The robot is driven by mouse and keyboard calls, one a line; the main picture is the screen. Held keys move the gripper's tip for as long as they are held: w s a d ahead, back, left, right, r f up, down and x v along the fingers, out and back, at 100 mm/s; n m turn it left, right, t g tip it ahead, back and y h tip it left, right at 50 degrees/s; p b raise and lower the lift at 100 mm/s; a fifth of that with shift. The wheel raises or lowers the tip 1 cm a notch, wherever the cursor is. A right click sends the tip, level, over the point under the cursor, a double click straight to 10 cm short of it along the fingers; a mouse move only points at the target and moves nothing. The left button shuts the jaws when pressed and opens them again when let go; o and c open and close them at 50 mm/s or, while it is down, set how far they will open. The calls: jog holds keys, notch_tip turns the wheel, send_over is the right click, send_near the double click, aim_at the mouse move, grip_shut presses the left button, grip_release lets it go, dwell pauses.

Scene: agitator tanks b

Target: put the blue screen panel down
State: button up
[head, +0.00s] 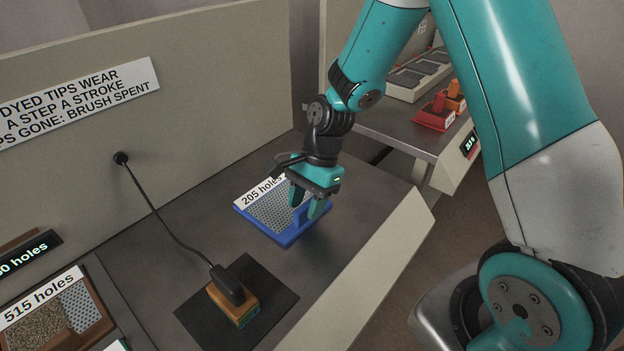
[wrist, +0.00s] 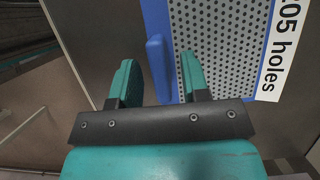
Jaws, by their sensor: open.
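The blue screen panel (head: 270,217) lies flat on the grey bench top in the head view. It has a blue frame, a perforated grey sheet and a white label reading "205 holes". A blue upright handle stands on its near right edge. My gripper (head: 305,206) is over that edge with its fingers pointing down. In the wrist view, the panel (wrist: 222,45) fills the upper right, and its blue handle (wrist: 158,68) stands between the two open teal fingers of my gripper (wrist: 160,80). Gaps show on both sides of the handle.
A wood-backed brush (head: 233,305) on a black cable sits on a dark mat (head: 195,312) at the front. A brown-framed panel labelled "515 holes" (head: 62,325) is at the lower left. A raised beige bench edge (head: 375,255) runs along the right. Another bench stands behind.

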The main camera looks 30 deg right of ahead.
jog(key=v, duration=1.1)
jog(key=s+a+r+n, duration=0.4)
jog(key=s+n, duration=0.6)
jog(key=s+a+r+n+t, duration=0.1)
jog(key=s+a+r+n, duration=0.4)
jog(key=s+n, duration=0.4)
jog(key=shift+s+a+n+t, duration=0.3)
jog(key=shift+s+n, duration=0.1)
jog(key=shift+n, duration=0.4)
jog(key=shift+r, duration=0.15)
